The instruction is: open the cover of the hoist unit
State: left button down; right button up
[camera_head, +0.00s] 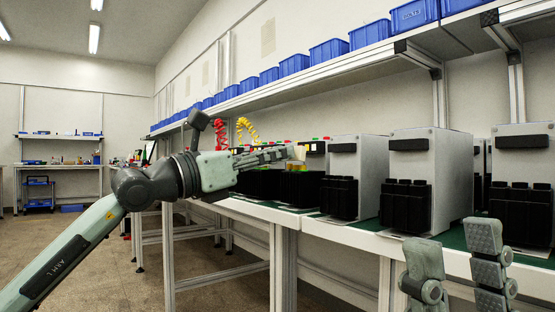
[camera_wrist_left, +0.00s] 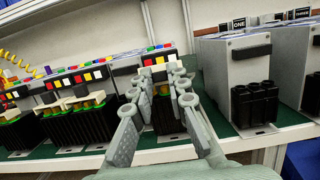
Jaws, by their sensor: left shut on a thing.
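My left gripper (camera_head: 290,154) reaches in from the left to the front of a unit on the bench. In the left wrist view, its fingers (camera_wrist_left: 161,76) close in on a small pale piece (camera_wrist_left: 159,74), apparently the cover of the unit in front of me. The piece also shows as a cream patch at the fingertips in the head view (camera_head: 299,152). Black and yellow parts of this unit (camera_wrist_left: 164,112) show between the fingers, which hide much of it. I cannot read a hoist label. My right gripper (camera_head: 455,255) is at the lower right, fingers apart and empty, in front of the bench.
Grey units with black fronts stand right of the left gripper, such as this one (camera_head: 430,180). Units with coloured buttons and yellow-green terminals (camera_wrist_left: 85,103) stand at left in the wrist view. A shelf with blue bins (camera_head: 328,52) runs above. The floor (camera_head: 130,265) is clear.

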pick_arm(q)
jog(key=t+h, duration=0.1)
jog(key=f+t+h, duration=0.1)
jog(key=h, duration=0.1)
jog(key=t+h, duration=0.1)
jog(key=shift+a+f, duration=0.15)
jog(key=shift+f, duration=0.2)
jog(key=shift+t+h, duration=0.3)
jog(key=shift+h, duration=0.1)
jog(key=c, duration=1.5)
grip_release()
jog(key=shift+f, duration=0.1)
jog(key=v, duration=1.2)
